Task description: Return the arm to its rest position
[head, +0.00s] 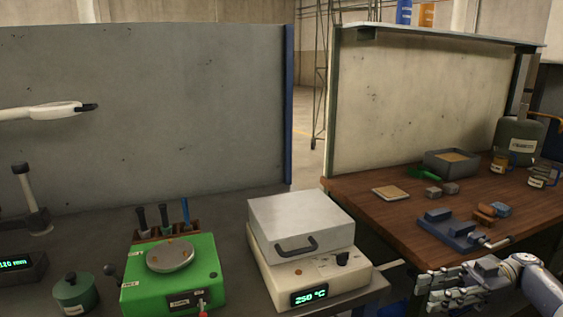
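My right arm (538,287) comes in at the bottom right corner. Its silver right gripper (428,290) points left, in front of the near edge of the wooden bench. Its fingers look apart, and I see no separate thing held between them. I cannot see my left gripper for certain. A white, arm-like piece with a black tip (50,111) reaches in from the left edge before the grey panel, and I cannot tell what it is.
The wooden bench (375,212) holds a blue vise (450,228), a grey sand box (452,162) and small blocks. The grey bench carries a furnace box reading 250 °C (303,222), a green machine (172,270) and a green pot (76,294). A gap separates the benches.

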